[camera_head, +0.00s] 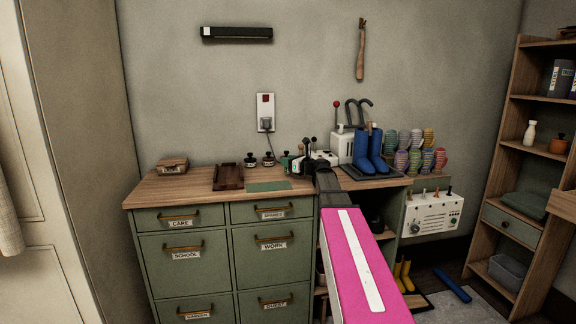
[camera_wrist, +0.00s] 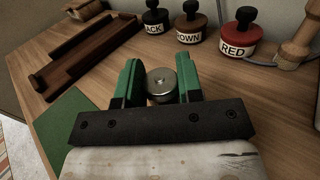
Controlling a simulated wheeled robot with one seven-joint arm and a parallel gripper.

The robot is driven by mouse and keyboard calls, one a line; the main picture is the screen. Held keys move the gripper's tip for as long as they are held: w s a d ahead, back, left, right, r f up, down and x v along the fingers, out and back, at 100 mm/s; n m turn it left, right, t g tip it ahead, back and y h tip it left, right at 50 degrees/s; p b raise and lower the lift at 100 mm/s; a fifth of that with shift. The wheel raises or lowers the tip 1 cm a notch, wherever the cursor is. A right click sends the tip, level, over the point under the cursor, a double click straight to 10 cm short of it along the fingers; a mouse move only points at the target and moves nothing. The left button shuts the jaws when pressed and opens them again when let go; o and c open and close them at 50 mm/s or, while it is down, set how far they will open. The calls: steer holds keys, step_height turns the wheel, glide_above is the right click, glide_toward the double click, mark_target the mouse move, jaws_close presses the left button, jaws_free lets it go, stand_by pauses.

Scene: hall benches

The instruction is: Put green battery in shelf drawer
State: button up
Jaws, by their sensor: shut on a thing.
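My gripper (camera_wrist: 160,76) has two green-and-black fingers. They are shut on a small upright cylinder with a silver metal top, the battery (camera_wrist: 161,84); its sides are mostly hidden between the fingers. In the head view my gripper (camera_head: 291,164) is low over the wooden counter, left of the blue boots, and the battery is too small to make out. I cannot tell whether the battery touches the counter. The shelf drawer (camera_head: 511,225) is grey-green with a small knob and sits in the wooden shelf at far right. It looks shut.
Labelled cabinet drawers are below. Yellow boots (camera_head: 403,275) stand on the floor.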

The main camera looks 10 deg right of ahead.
steer(key=shift+f, duration=0.65)
steer(key=o, duration=1)
steer(key=shift+f, duration=0.1)
steer(key=shift+c, duration=0.2)
